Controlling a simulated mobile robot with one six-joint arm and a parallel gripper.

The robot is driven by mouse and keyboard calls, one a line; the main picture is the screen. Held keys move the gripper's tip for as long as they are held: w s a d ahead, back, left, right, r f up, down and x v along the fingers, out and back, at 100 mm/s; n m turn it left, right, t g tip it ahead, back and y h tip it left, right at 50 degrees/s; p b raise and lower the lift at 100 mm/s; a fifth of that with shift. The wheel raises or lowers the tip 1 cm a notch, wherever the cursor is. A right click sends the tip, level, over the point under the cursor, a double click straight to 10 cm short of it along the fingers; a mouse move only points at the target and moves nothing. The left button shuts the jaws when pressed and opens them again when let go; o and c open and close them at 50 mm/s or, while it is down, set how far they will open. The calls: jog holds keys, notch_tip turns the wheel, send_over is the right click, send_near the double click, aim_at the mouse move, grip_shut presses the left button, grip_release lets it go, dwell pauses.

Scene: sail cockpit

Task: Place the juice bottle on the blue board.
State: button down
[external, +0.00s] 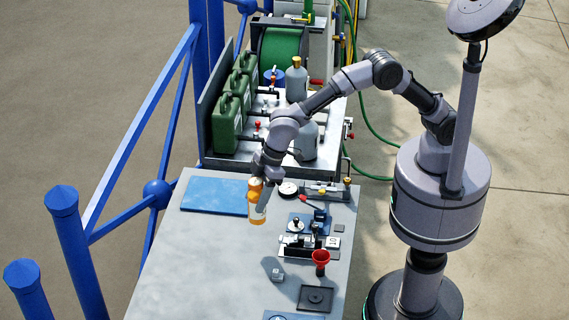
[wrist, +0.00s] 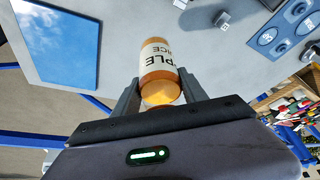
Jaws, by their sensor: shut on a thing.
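The juice bottle (external: 257,205) is orange with a pale label, and in the wrist view (wrist: 158,65) the label shows letters. My gripper (external: 263,184) is shut on it near its cap end; the fingers stand on either side of the bottle in the wrist view (wrist: 157,90). The bottle hangs roughly upright in front of the board's right edge and looks held above the table; its exact height is hard to tell. The blue board (external: 214,196) lies flat at the table's back left corner, bare. It also shows in the wrist view (wrist: 58,42), left of the bottle.
The grey table (external: 190,262) is clear at its front left. A red funnel (external: 321,258), a dark square plate (external: 315,298), a small grey block (external: 277,274) and blue-based fittings (external: 305,224) stand on its right. Green canisters (external: 226,122) and grey bottles (external: 296,80) stand behind. Blue railing (external: 130,150) runs along the left.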

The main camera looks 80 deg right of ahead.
jog(key=s+d+f+m, duration=0.15)
jog(key=s+d, duration=0.25)
jog(key=d, duration=0.7)
jog(key=s+d+f+m, duration=0.15)
jog(key=s+d, duration=0.25)
jog(key=d, duration=0.8)
jog(key=shift+t+h, duration=0.3)
jog(key=shift+h, duration=0.1)
jog(key=shift+w+a+f+b, duration=0.5)
jog(key=shift+w+f, duration=0.45)
jog(key=shift+w, duration=1.55)
jog(key=shift+w+a+f+b, duration=0.5)
jog(key=shift+w+f, duration=0.4)
jog(key=shift+w, duration=1.65)
jog(key=shift+w+a+f+b, duration=0.5)
jog(key=shift+w+f, duration=0.45)
jog(key=shift+w, duration=1.55)
jog(key=shift+a+f, duration=0.1)
jog(key=shift+f, duration=0.15)
jog(key=c, duration=0.6)
grip_release()
jog(key=shift+r, duration=0.2)
